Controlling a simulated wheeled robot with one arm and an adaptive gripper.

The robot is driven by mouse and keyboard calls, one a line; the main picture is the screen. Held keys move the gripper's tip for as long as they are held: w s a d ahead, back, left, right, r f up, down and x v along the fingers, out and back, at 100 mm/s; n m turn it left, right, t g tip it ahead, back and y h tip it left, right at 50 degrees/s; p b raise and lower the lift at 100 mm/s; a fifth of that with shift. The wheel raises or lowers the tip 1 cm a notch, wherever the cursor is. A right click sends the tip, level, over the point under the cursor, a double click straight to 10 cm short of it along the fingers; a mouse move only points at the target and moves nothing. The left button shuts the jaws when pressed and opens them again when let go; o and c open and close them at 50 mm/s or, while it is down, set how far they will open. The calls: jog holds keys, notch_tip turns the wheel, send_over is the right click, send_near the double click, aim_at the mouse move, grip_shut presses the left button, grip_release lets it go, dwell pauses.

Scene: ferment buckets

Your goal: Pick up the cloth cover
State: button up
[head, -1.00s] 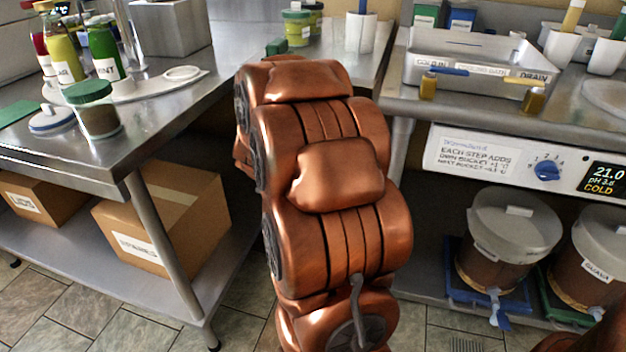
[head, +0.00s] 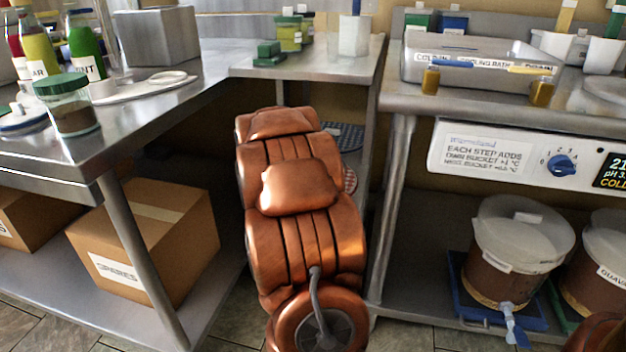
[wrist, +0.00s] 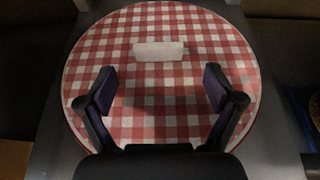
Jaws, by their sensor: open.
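The cloth cover (wrist: 185,120) is round with red and white checks and fills most of the wrist view. A pale block-like tab (wrist: 158,50) stands on it toward the far side. My gripper (wrist: 160,82) is open and empty, its two dark fingers apart over the cover, with the tab beyond the fingertips. I cannot tell whether the fingers touch the cloth. In the head view only a sliver of the cover (head: 350,180) shows beside my copper arm, low between the two benches. My gripper is hidden there.
A dark blue patterned round thing (head: 347,136) lies behind the cover. Bench legs (head: 394,200) stand close on the right, and a cardboard box (head: 150,245) sits on the left shelf. Lidded buckets (head: 520,250) stand on the right shelf.

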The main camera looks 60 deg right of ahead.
jog(key=shift+w+d+b, duration=0.2)
jog(key=shift+d+b, duration=0.05)
jog(key=shift+d, duration=0.25)
jog(key=shift+w+d+b, duration=0.2)
jog(key=shift+d+b, duration=0.05)
jog(key=shift+d, duration=0.25)
jog(key=shift+b+x, duration=0.6)
jog(key=shift+x, duration=0.9)
jog(key=shift+w+r, duration=0.1)
jog(key=c, duration=1.3)
jog(key=shift+r, duration=0.1)
